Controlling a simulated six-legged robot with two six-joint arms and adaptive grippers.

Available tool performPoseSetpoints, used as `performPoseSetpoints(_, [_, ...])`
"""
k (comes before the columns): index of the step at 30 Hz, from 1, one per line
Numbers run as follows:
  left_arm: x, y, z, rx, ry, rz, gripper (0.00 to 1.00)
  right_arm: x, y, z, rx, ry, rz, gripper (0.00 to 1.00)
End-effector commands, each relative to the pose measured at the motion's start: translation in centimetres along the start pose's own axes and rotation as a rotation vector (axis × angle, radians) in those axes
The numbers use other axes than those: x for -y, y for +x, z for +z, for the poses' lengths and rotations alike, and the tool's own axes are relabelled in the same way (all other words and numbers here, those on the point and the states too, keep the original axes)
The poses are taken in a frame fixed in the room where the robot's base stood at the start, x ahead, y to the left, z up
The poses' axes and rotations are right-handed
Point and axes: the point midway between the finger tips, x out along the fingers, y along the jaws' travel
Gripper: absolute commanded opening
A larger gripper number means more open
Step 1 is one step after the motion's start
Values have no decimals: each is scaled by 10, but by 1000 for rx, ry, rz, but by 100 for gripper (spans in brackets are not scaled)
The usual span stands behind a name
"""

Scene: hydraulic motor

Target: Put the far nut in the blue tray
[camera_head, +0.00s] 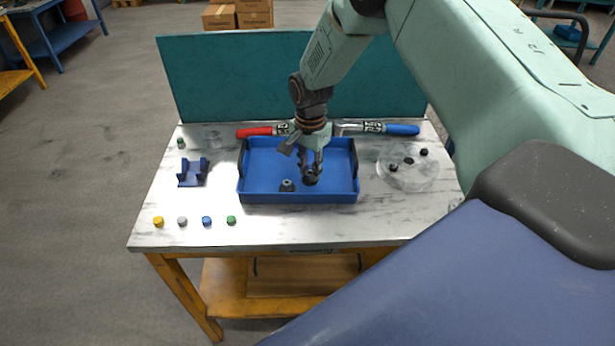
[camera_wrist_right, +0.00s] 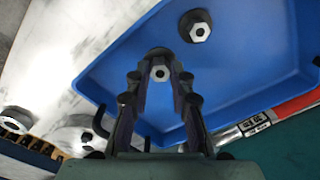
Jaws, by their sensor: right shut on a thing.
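My right gripper (camera_head: 311,176) is over the blue tray (camera_head: 262,197), pointing down. It is shut on a dark nut, which shows between the fingertips in the right wrist view (camera_wrist_right: 160,72). Another dark nut (camera_head: 287,185) sits in the tray just left of the gripper; it also shows in the wrist view (camera_wrist_right: 198,28). Whether the held nut touches the tray floor I cannot tell. More dark nuts or studs (camera_head: 424,152) are on the clear round plate (camera_head: 405,178) at the right of the table. My left gripper is not in view.
A red-handled tool (camera_head: 255,132) and a blue-handled tool (camera_head: 400,129) lie behind the tray, before a teal back panel (camera_head: 230,80). A dark blue holder (camera_head: 192,172) stands left of the tray. Several coloured caps (camera_head: 182,221) line the front left.

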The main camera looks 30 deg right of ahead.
Motion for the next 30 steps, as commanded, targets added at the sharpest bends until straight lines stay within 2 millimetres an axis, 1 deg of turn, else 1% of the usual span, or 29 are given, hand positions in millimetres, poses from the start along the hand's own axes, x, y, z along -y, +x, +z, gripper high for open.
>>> performPoseSetpoints(3, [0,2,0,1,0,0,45,0,19,2,1,-1,4,0])
performPoseSetpoints(6, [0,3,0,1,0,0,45,1,30,3,0,-2,3,0])
performPoseSetpoints(14, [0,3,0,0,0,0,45,2,30,4,0,-2,0,0])
performPoseSetpoints(18, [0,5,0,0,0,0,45,2,34,4,0,-2,1,0])
performPoseSetpoints(19, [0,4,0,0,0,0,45,2,33,4,0,-2,1,25])
performPoseSetpoints(26, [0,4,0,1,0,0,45,2,33,4,0,-2,1,44])
performPoseSetpoints(30, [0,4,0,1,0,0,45,2,33,4,0,-2,1,45])
